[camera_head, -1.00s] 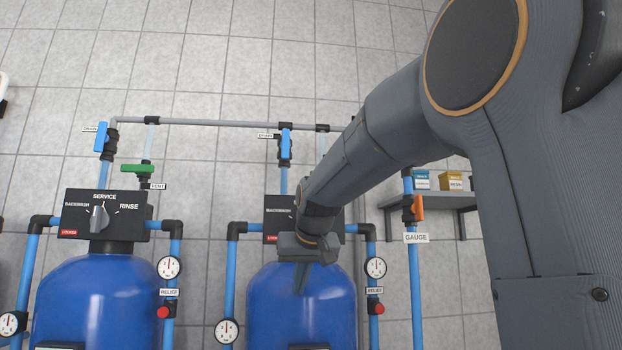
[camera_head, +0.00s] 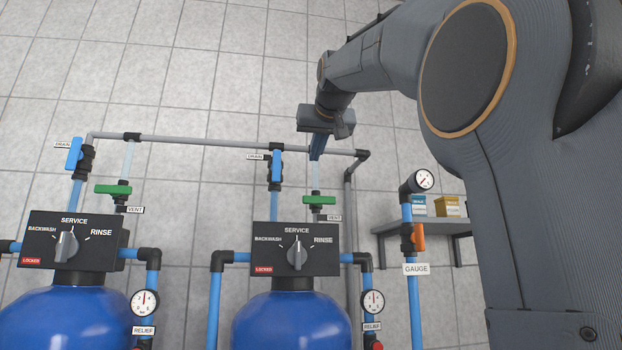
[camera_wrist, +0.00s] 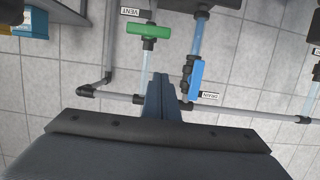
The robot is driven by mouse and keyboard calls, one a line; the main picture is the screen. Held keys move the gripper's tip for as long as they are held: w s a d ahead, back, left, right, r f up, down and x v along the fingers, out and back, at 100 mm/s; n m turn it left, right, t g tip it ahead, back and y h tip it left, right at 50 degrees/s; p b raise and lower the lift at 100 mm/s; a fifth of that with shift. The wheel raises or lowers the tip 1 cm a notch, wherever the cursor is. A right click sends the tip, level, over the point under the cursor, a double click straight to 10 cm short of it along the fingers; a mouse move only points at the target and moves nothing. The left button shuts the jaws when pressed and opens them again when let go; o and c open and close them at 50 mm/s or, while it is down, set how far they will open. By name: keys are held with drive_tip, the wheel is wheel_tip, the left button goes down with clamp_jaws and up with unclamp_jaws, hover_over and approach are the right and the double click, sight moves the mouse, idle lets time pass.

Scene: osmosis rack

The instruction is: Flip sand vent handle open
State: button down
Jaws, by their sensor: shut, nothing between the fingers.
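Two green vent handles show in the head view, one above the left tank (camera_head: 113,189) and one above the right tank (camera_head: 319,200). Both lie crosswise to their upright pipes, beside VENT labels. I cannot read which tank is sand. My gripper (camera_head: 316,156) is shut and empty, pointing down above the right green handle, apart from it. In the wrist view, one green handle (camera_wrist: 149,31) lies beyond the shut fingertips (camera_wrist: 160,76), a little left of them, with the clear pipe between.
Blue drain handles stand left of each vent, on the left (camera_head: 74,153) and right (camera_head: 277,164). A grey pipe (camera_head: 205,142) runs across above the vents, close by my gripper. Black control boxes (camera_head: 296,248) sit below. A gauge post (camera_head: 413,290) and shelf (camera_head: 455,229) are at right.

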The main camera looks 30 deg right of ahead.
drive_tip(key=p, duration=0.4)
hover_over(319, 200)
drive_tip(key=s+a, duration=0.1)
drive_tip(key=a, duration=0.3)
wheel_tip(319, 200, down, 2)
drive_tip(key=f, duration=0.1)
drive_tip(key=shift+s+f, duration=0.2)
drive_tip(key=shift+f, duration=1.55)
